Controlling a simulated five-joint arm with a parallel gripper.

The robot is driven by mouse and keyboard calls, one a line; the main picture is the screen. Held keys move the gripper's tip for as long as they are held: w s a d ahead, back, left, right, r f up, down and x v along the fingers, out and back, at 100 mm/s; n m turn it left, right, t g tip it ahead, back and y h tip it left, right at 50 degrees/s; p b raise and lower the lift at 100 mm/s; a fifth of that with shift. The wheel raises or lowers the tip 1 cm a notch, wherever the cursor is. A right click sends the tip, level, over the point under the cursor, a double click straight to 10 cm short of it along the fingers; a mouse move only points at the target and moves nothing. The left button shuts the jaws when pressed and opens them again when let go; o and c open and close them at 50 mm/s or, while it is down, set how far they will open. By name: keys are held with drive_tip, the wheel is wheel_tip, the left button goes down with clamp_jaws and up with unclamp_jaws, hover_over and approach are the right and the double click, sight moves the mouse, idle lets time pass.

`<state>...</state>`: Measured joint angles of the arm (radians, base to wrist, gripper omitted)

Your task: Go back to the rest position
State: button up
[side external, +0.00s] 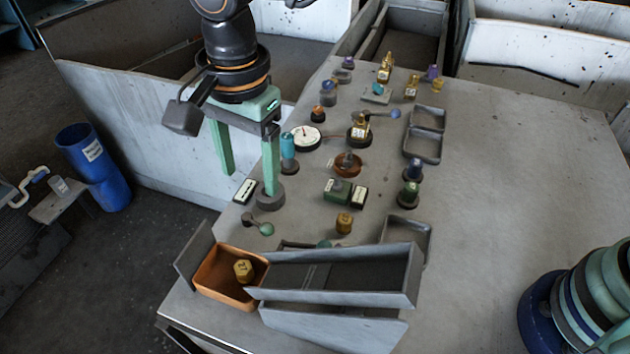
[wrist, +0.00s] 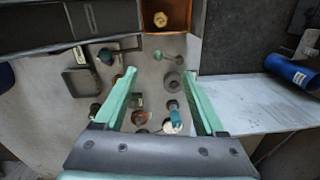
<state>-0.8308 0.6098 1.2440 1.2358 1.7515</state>
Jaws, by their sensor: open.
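My gripper (side external: 249,184) has two pale green fingers, spread wide apart and pointing down, with nothing between them. In the side external view it hangs at the table's left edge, one finger beyond the edge and the other in front of a dark round base (side external: 270,198). In the wrist view the open fingers (wrist: 160,75) frame part of the table. Whether the finger touches the round base cannot be told. An orange-brown bin (side external: 215,290) stands in front of the gripper, with a gold hexagonal piece marked 2 (side external: 243,270) in it.
A grey sloped chute (side external: 340,272) stands beside the bin. Several small fixtures, a white dial (side external: 306,138) and grey trays (side external: 428,118) crowd the table's left half. A blue bin (side external: 95,165) stands on the floor.

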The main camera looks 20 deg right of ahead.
drive_tip(key=w+d+r+n+t, duration=0.1)
drive_tip(key=d+r+n, duration=0.25)
drive_tip(key=d, duration=0.75)
drive_tip(key=w+d+r+n+t, duration=0.15)
drive_tip(key=d+r, duration=0.35)
drive_tip(key=d, duration=0.7)
drive_tip(key=s+d+f+n+t, duration=0.1)
drive_tip(key=s+d+n, duration=0.1)
drive_tip(key=s+d, duration=0.2)
drive_tip(key=s+d+f+n+t, duration=0.1)
drive_tip(key=s+d+n, duration=0.2)
drive_tip(key=d, duration=0.8)
drive_tip(key=shift+s+n+t, duration=0.3)
drive_tip(key=shift+s+t, duration=0.05)
drive_tip(key=shift+s, duration=0.5)
